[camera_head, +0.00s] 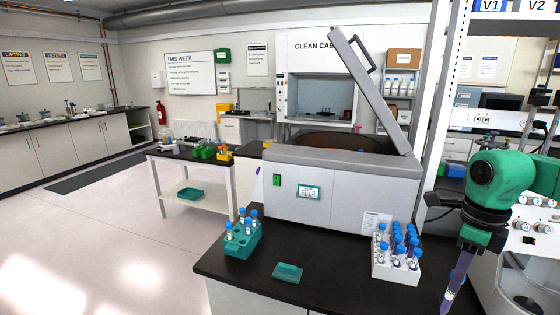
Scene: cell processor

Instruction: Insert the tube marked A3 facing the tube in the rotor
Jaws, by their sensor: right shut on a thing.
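My right gripper (468,246) is at the right side, past the bench's right end, pointing down. It is shut on a purple-tinted tube (457,277) that hangs tilted below it. A small pale label shows near the tube's lower end, but I cannot read it. The grey centrifuge (340,210) stands on the black bench with its lid (372,95) raised. Only a strip of its dark bowl (340,141) shows over the front edge. The rotor and any tube in it are hidden. My left gripper is not in view.
A white rack (394,274) with several blue-capped tubes stands between the centrifuge and my right gripper. A teal rack (241,247) with several tubes stands at the bench's left. A small teal tray (287,272) lies between them. A white shelf post (438,110) rises beside the lid.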

